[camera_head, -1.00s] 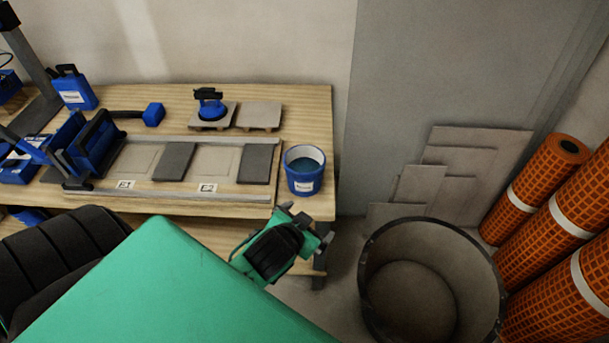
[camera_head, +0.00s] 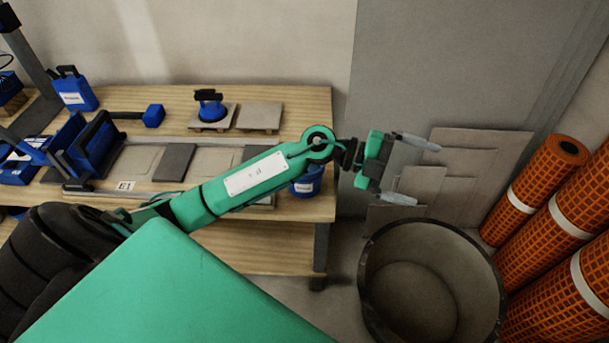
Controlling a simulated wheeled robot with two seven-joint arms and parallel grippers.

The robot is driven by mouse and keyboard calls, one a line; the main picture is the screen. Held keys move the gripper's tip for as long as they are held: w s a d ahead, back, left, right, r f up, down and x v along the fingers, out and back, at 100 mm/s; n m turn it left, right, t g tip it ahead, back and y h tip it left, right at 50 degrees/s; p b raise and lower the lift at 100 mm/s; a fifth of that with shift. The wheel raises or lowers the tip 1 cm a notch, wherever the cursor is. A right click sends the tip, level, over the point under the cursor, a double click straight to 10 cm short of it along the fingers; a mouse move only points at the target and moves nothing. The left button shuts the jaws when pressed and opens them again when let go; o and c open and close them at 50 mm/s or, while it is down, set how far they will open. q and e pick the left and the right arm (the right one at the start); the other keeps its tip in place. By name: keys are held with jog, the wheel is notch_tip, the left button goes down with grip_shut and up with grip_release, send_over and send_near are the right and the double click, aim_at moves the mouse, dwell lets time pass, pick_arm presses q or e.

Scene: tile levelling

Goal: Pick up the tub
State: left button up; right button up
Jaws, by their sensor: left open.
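The blue tub (camera_head: 308,184) with a white label stands near the right end of the wooden bench. My left arm passes in front of it and hides its open top; only its lower part shows. My left gripper (camera_head: 413,170) is open and empty, with its two pale fingers pointing right. In the picture it is to the right of the tub, past the bench's right edge, apart from the tub. My right gripper is not in view.
The wooden bench (camera_head: 300,100) holds tiles, a metal rail frame, a blue suction lifter (camera_head: 209,105) and blue containers at left. A large round dark bin (camera_head: 420,290) stands on the floor, with leaning grey slabs (camera_head: 480,150) and orange mesh rolls (camera_head: 545,185) at right.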

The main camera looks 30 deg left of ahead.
pick_arm(q)
jog(key=w+a+f+g+y, duration=0.2)
jog(key=a+f+y, duration=0.25)
jog(key=a, duration=0.25)
jog(key=w+a+f+g+y, duration=0.1)
jog(key=w+a+f+y, duration=0.15)
jog(key=a+y, duration=0.35)
jog(key=a+r+n+g+y, duration=0.1)
jog(key=a+n+y, duration=0.15)
jog(key=a, duration=0.55)
jog(key=a+r+n+y, duration=0.1)
jog(key=a+y, duration=0.2)
jog(key=a, duration=0.4)
jog(key=shift+y, duration=0.3)
jog(key=shift+a+f, duration=0.2)
jog(key=shift+f, duration=6.7)
jog(key=shift+r, duration=0.1)
jog(key=c, duration=1)
